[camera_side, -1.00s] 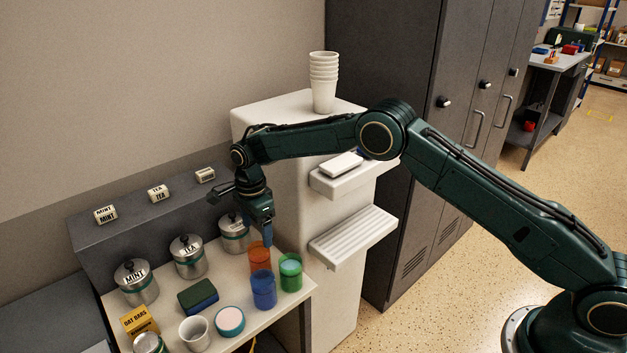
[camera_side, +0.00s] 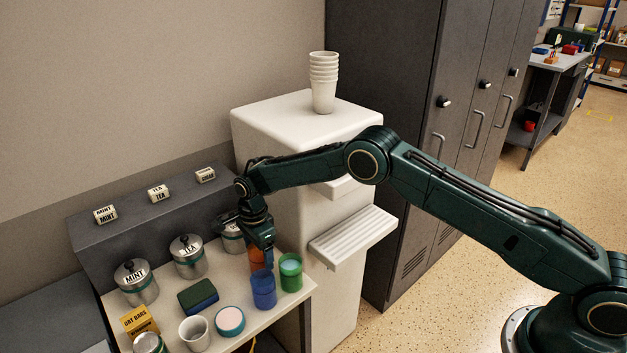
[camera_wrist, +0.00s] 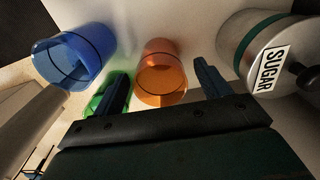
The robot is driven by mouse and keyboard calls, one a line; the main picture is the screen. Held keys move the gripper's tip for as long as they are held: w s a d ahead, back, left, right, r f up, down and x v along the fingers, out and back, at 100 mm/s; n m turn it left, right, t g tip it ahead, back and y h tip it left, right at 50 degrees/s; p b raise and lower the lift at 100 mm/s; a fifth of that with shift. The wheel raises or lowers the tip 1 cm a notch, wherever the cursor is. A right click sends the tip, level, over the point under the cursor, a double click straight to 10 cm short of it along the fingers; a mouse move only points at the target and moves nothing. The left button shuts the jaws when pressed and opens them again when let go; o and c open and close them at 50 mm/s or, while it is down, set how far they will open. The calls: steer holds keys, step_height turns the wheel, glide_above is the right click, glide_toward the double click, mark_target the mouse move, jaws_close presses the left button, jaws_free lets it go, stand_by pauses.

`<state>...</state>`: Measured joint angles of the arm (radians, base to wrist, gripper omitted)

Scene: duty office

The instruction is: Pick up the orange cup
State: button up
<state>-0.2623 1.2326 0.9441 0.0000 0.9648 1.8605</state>
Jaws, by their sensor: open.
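The orange cup (camera_side: 255,261) stands on the light tabletop, largely hidden behind my gripper (camera_side: 263,254) in the side view. In the wrist view the orange cup (camera_wrist: 161,70) appears between the two fingers of my gripper (camera_wrist: 163,80), with visible space on either side. The gripper is open and points down at the cup. I cannot tell how far down beside the cup the fingertips reach.
Close by stand a blue cup (camera_side: 263,291), a green cup (camera_side: 290,273) and the sugar canister (camera_wrist: 262,58). Tea (camera_side: 187,257) and mint (camera_side: 135,283) canisters are farther left. A sponge (camera_side: 198,297) lies in front. A white cabinet (camera_side: 285,180) stands behind right.

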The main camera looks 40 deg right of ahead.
steer(key=shift+f, duration=0.85)
steer(key=c, duration=1)
steer(key=shift+c, duration=0.2)
steer(key=shift+r, duration=0.15)
step_height(320, 180, up, 20)
